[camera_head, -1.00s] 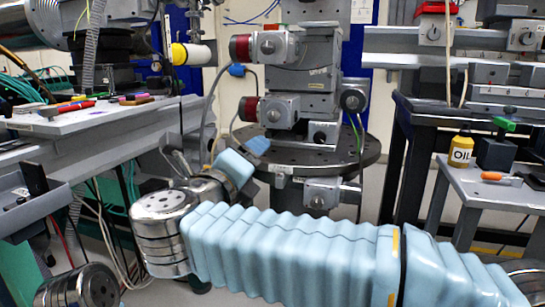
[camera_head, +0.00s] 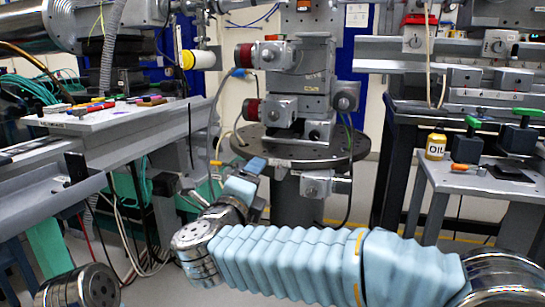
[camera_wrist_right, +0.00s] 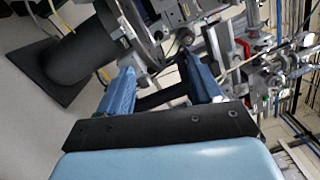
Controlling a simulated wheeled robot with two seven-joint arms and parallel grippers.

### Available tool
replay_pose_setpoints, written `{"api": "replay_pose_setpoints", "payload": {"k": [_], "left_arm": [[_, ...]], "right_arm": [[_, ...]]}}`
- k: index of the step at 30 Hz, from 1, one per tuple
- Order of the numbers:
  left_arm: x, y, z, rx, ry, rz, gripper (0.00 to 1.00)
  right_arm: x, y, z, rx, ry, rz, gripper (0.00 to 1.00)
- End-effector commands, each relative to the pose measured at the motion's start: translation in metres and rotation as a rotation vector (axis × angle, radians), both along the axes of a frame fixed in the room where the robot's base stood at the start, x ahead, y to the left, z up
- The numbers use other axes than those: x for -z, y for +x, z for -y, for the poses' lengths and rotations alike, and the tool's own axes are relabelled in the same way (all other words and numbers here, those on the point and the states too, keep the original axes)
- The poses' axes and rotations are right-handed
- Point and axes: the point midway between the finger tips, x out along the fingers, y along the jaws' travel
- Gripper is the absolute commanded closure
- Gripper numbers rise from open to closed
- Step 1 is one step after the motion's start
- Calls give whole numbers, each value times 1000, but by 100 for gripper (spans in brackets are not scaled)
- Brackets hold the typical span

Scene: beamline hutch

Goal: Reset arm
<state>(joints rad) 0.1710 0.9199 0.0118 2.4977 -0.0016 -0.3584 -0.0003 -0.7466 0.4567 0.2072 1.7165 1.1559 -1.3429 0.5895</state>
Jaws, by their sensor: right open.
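My right arm, in a light-blue ribbed sleeve, comes in from the lower right of the head view and reaches across the front towards the middle. My right gripper (camera_head: 250,175) is at its far end, seen small in front of the round-based metal stage. In the right wrist view my right gripper (camera_wrist_right: 160,82) shows two blue fingers spread wide apart, with nothing between them. My left gripper is out of view; only a metal joint of my left arm shows at the lower left corner.
The motor-driven stage stands on a round dark plate (camera_head: 300,150) beyond my right gripper. A grey bench (camera_head: 110,117) with coloured pens is at the left. A small table (camera_head: 480,184) at the right holds a yellow oil bottle (camera_head: 436,146) and a screwdriver (camera_head: 464,168). Cables hang under the left bench.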

Motion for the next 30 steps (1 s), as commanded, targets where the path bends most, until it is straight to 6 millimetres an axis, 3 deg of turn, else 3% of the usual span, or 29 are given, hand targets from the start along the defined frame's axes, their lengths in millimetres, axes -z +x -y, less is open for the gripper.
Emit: {"api": "replay_pose_setpoints", "payload": {"k": [5, 8, 11, 14, 15, 17, 18, 22, 25, 30], "left_arm": [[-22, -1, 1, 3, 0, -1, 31], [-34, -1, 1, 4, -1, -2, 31], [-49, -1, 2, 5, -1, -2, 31], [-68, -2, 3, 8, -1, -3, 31], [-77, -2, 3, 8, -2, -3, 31], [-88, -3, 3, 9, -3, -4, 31], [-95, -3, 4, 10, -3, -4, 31], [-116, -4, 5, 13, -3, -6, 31], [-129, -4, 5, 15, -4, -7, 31], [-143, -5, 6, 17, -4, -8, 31]], "right_arm": [[44, 38, 8, -62, -218, -77, 35], [83, 58, 17, -123, -366, -145, 35], [133, 72, 30, -209, -530, -241, 35], [204, 74, 52, -344, -718, -385, 35], [237, 68, 63, -416, -790, -453, 35], [284, 50, 80, -533, -885, -554, 35], [313, 34, 91, -616, -936, -620, 35], [388, -37, 123, -902, -1043, -804, 35], [426, -102, 140, -1125, -1068, -910, 35], [451, -193, 154, -1419, -1046, -996, 35]]}}
